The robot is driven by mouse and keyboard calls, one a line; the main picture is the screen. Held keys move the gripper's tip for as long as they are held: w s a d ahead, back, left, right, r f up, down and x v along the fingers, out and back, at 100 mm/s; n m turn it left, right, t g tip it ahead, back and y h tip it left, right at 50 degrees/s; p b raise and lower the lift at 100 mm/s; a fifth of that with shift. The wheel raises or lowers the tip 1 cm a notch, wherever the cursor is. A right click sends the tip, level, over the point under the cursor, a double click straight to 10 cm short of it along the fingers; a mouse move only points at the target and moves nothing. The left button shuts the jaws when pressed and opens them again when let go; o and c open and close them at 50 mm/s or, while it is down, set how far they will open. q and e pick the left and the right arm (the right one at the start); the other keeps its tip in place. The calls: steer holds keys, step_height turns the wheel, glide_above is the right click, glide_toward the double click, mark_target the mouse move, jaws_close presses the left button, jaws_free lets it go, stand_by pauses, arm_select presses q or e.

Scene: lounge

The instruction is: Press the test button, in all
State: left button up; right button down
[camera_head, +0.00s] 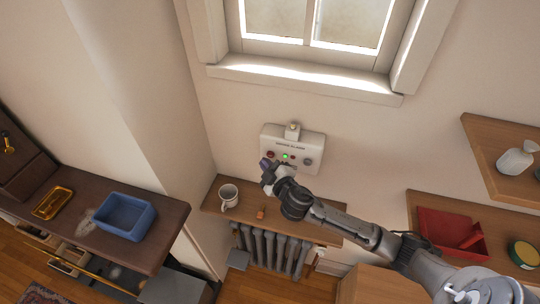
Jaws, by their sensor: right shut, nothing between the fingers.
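A white alarm box (292,148) is fixed to the wall below the window. It has a red part (270,154) at its left, a lit green light (285,156) near the middle, a grey round part (307,161) at its right and a small fitting on top. I cannot read which part is the test button. My right gripper (265,165) is shut and empty, just in front of the box's lower left edge. I cannot tell whether it touches the box. My right arm hides part of the lower edge. My left gripper is not in view.
A wooden shelf (240,212) above a radiator (268,248) holds a white mug (229,196) and a small orange-brown item (260,214). A dark cabinet at left bears a blue bin (126,215) and a gold tray (53,203). Shelves at right hold a red tray (450,232).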

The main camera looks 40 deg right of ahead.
stand_by(0.5)
steer(key=shift+w+d, duration=0.1)
steer(key=shift+d, duration=0.1)
steer(key=shift+w+d, duration=0.1)
steer(key=shift+d, duration=0.05)
stand_by(0.4)
steer(key=shift+w+d, duration=0.2)
steer(key=shift+d, duration=0.15)
stand_by(0.4)
steer(key=shift+a, duration=0.15)
steer(key=shift+s+a, duration=0.4)
steer(key=shift+a, duration=0.15)
